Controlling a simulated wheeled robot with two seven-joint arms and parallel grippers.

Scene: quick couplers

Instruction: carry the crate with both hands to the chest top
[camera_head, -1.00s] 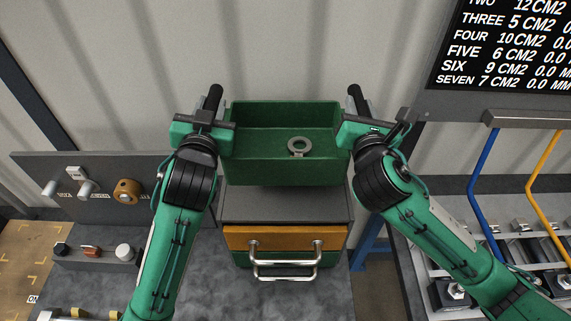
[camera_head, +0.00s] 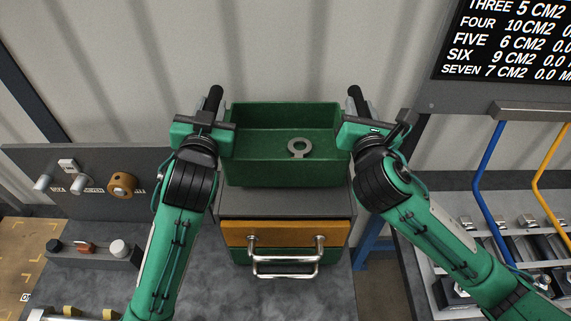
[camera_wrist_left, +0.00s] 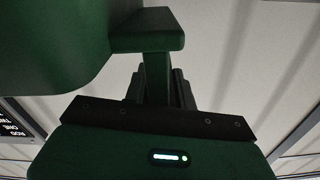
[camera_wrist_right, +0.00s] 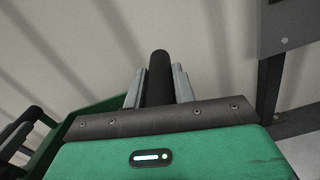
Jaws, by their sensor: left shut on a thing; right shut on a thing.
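The green crate (camera_head: 282,172) is held level between my two grippers, in front of the wall and over the chest top (camera_head: 285,204) in the head view. A grey ring-shaped part (camera_head: 299,147) lies inside it. My left gripper (camera_head: 212,105) is shut on the crate's left handle, and the green crate side and handle (camera_wrist_left: 156,75) show in the left wrist view. My right gripper (camera_head: 358,103) is shut on the right handle; a dark bar (camera_wrist_right: 160,78) shows between its fingers in the right wrist view. Whether the crate's underside touches the chest top is hard to tell.
The chest has an orange drawer (camera_head: 285,232) with a metal handle, above a green one. A grey panel with knobs (camera_head: 85,185) stands at left. At right are a rack with blue (camera_head: 481,185) and yellow hoses and a black display board (camera_head: 510,40).

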